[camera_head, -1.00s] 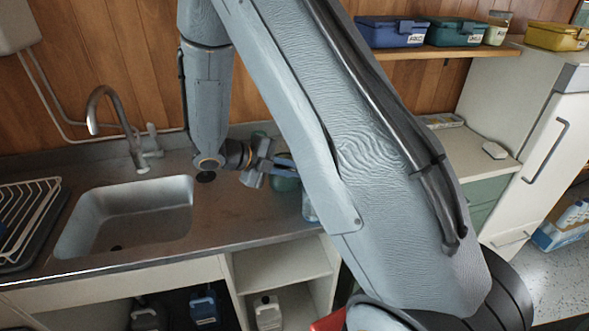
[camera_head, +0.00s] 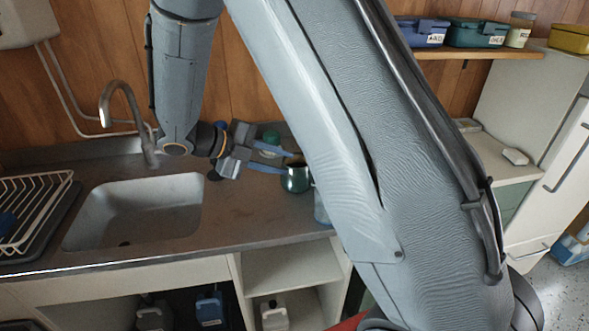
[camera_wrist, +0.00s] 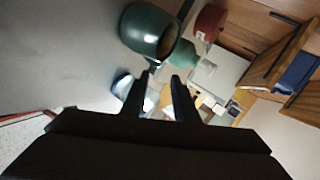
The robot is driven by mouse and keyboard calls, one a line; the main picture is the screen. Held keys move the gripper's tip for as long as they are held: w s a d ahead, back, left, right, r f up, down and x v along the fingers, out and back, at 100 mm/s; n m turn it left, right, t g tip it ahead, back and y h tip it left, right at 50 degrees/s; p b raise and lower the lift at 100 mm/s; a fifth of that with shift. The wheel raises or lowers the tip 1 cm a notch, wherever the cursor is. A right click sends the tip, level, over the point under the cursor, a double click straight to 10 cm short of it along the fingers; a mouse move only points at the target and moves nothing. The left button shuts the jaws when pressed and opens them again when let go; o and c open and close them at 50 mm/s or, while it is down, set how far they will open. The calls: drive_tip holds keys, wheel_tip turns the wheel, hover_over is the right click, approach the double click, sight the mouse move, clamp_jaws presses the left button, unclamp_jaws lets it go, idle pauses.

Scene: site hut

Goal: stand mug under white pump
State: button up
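A dark green mug (camera_head: 296,179) stands on the counter right of the sink, partly behind my arm. It is large at the top of the wrist view (camera_wrist: 150,30), with its opening showing. My gripper (camera_head: 288,162) is open, its two blue fingers pointing right at the mug. In the wrist view the fingertips (camera_wrist: 165,77) are apart, just below the mug's lower edge; I cannot tell whether they touch it. A green container (camera_wrist: 184,54) with a white part beside it is behind the mug. I cannot tell whether that white part is the pump.
The sink (camera_head: 135,210) and its tap (camera_head: 125,105) are to the left, with a dish rack (camera_head: 30,215) beyond. A pale blue container (camera_head: 321,208) stands near the counter's front edge by my arm. A red object (camera_wrist: 208,22) is beyond the mug.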

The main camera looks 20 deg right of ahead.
drive_tip(key=s+a+f+n+y, duration=0.1)
drive_tip(key=s+n+y, duration=0.3)
drive_tip(key=n, duration=0.7)
drive_tip(key=s+f+n+y, duration=0.1)
drive_tip(key=s+n+y, duration=0.3)
drive_tip(key=n, duration=0.7)
drive_tip(key=s+a+f+n+t+y, duration=0.1)
drive_tip(key=s+n+y, duration=0.2)
drive_tip(key=s+n, duration=0.5)
drive_tip(key=n, duration=0.3)
drive_tip(key=shift+a+f+y, duration=0.3)
drive_tip(key=shift+y, duration=0.1)
